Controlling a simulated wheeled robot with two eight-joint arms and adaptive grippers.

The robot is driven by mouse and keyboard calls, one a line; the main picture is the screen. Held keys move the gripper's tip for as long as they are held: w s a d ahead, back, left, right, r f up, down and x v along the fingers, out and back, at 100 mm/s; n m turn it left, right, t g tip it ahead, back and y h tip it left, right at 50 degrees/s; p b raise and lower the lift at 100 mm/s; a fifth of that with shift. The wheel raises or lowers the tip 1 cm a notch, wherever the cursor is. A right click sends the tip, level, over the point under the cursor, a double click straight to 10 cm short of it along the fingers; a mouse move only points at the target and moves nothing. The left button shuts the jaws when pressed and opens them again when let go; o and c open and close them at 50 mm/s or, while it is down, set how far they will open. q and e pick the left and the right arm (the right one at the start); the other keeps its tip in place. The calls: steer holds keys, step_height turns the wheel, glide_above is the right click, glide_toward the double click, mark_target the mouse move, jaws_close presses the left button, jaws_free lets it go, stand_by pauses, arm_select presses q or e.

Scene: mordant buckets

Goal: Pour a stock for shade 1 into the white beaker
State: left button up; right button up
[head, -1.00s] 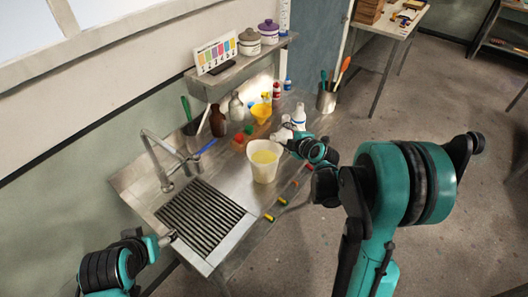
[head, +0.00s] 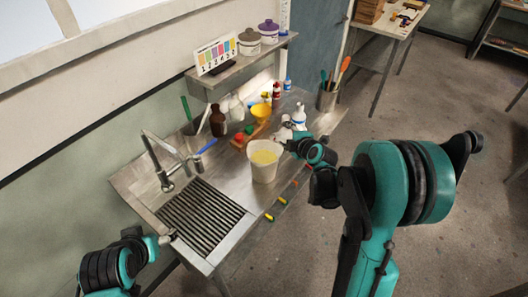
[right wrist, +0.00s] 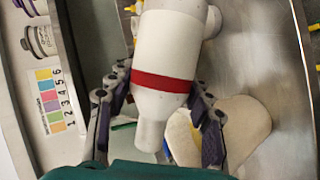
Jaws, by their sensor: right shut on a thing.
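The white beaker (head: 262,172) stands on the steel counter right of the sink grid, with yellow liquid in it. My right gripper (head: 292,144) is just right of its rim. In the right wrist view, the gripper (right wrist: 158,112) is shut on a white bottle with a red band (right wrist: 165,52), its narrow neck pointing down the picture. The beaker also shows there (right wrist: 240,122), right of the bottle's neck. I see no stream, and the mouth's place over the rim cannot be told. My left gripper (head: 167,238) is at the sink's front left, its fingers too small to judge.
A numbered colour chart (head: 217,54) and two lidded pots stand on the shelf. A brown bottle (head: 218,121), a yellow funnel (head: 261,112), a white bottle (head: 299,116) and a tool can (head: 327,98) stand behind the beaker. The tap (head: 160,160) is left.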

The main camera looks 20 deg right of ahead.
steer(key=shift+r, duration=0.15)
stand_by(0.6)
steer(key=shift+s+a+r+n+t+h, duration=0.2)
steer(key=shift+a+r+n+t+h, duration=0.25)
steer(key=shift+a+n+h, duration=0.15)
stand_by(2.0)
